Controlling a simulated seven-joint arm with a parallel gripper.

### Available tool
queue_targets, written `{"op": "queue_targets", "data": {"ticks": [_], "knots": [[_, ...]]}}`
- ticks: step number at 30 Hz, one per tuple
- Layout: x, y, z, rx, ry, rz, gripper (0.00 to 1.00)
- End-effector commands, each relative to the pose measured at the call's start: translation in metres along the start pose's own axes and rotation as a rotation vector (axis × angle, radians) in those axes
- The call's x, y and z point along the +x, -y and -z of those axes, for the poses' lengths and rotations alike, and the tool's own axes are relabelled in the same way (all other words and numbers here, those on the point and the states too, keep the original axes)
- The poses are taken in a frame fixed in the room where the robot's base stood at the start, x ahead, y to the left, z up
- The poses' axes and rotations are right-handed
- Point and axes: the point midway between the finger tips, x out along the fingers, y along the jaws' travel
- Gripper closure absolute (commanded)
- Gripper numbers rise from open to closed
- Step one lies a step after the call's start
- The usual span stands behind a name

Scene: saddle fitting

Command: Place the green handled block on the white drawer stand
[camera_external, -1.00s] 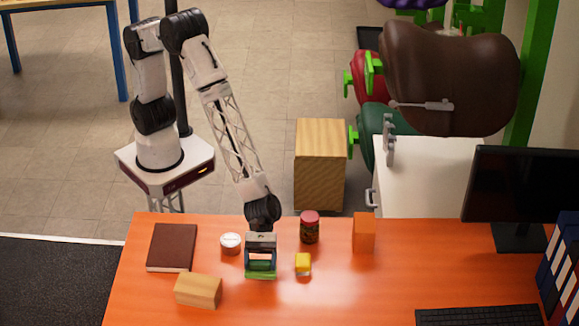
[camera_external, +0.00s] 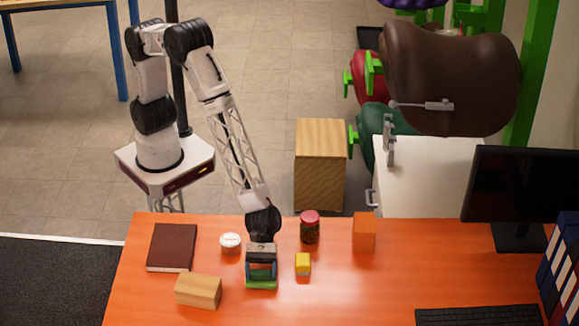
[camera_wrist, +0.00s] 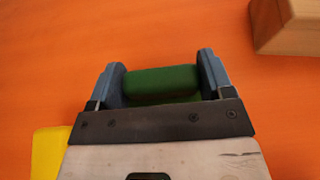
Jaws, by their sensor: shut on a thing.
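The green handled block (camera_external: 262,285) is on or just above the orange table, under my gripper (camera_external: 261,273). In the wrist view its green handle (camera_wrist: 160,84) lies between the two blue-grey fingers of my gripper (camera_wrist: 162,80), which are shut on it. Most of the block's body is hidden by the gripper there. The white drawer stand (camera_external: 425,170) is behind the table at the right, with a handle on its left side and a grey bracket-like part at its top left edge.
Near the gripper are a yellow block (camera_external: 303,264), a red-lidded jar (camera_external: 310,228), a white-lidded tub (camera_external: 231,243) and a wooden block (camera_external: 198,290). An orange box (camera_external: 364,232) and monitor (camera_external: 525,185) stand farther right. A brown saddle (camera_external: 450,80) hangs above the stand.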

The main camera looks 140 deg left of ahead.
Motion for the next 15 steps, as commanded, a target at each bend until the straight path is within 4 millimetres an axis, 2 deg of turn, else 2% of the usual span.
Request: {"op": "queue_targets", "data": {"ticks": [11, 12, 15], "knots": [[0.0011, -0.0002, 0.0023, 0.000, 0.000, 0.000, 0.59], [0.0010, -0.0002, 0.0022, 0.000, 0.000, 0.000, 0.21], [0.0010, -0.0001, 0.0021, 0.000, 0.000, 0.000, 0.06]]}}
